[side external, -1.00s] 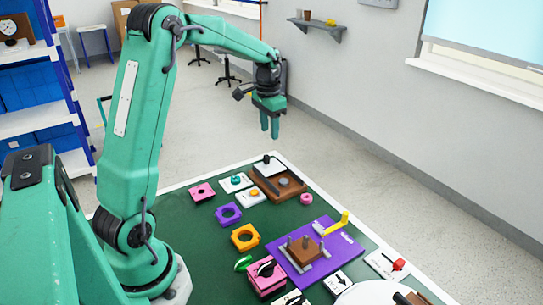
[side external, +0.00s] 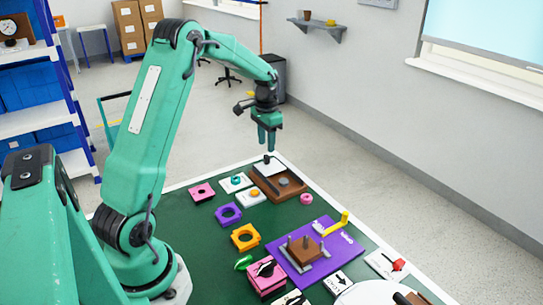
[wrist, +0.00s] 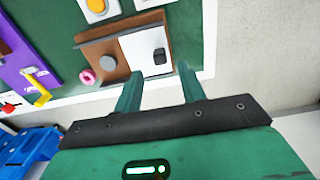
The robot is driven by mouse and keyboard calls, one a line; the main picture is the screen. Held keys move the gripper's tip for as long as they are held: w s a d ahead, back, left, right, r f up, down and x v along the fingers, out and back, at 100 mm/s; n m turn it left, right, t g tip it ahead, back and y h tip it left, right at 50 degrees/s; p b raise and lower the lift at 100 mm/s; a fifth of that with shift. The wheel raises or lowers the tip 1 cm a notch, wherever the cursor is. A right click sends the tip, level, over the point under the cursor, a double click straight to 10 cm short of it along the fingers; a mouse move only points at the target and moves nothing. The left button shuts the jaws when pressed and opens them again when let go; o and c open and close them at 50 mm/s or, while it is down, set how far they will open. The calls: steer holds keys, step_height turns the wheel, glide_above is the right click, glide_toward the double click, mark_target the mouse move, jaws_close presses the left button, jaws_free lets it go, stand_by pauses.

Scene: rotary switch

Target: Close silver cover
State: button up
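The brown box (side external: 292,192) sits at the far end of the green table, with a round grey knob (side external: 284,181) exposed on it. The pale silver cover (side external: 262,170) lies at the box's far-left part, off the knob, and carries a black handle (side external: 267,158). In the wrist view the silver cover (wrist: 140,52) is beside the round grey knob (wrist: 108,63), and its black handle (wrist: 160,56) shows clearly. My gripper (side external: 268,146) points down above the cover, near the handle. In the wrist view its two fingers (wrist: 159,86) are apart with nothing between them.
A pink ring (side external: 306,198) lies close to the box. A white tile with an orange disc (side external: 252,194) and one with a teal ring (side external: 236,182) are beside it. The purple board with a yellow lever (side external: 336,226) stands nearer. The table edge runs just beyond the box.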

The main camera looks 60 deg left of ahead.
mark_target(267, 156)
steer(key=shift+f, duration=2.35)
jaws_close()
